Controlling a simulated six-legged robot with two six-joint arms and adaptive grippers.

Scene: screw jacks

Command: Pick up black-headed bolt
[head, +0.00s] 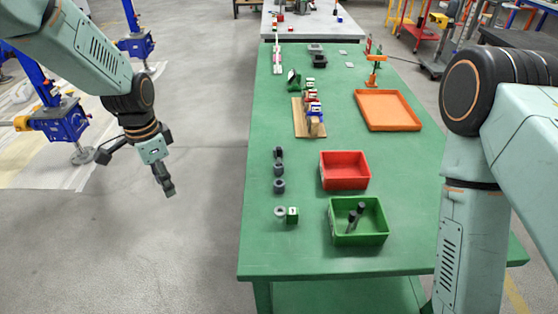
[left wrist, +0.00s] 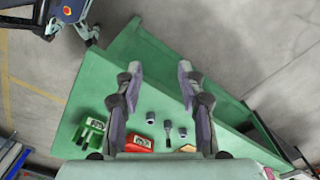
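Two dark bolts with black heads (head: 352,217) are in the green bin (head: 374,239) at the near right of the green table. The bin also shows in the left wrist view (left wrist: 85,144), with dark pieces in it too small to make out. My left gripper (head: 165,184) hangs over the floor left of the table, well away from the bin. In the left wrist view its two fingers (left wrist: 160,72) stand apart with nothing between them. My right arm shows at the right, but its gripper is out of the picture.
A red bin (head: 344,172) stands behind the green one. An orange tray (head: 388,110) and wooden rack (head: 299,120) lie farther back.

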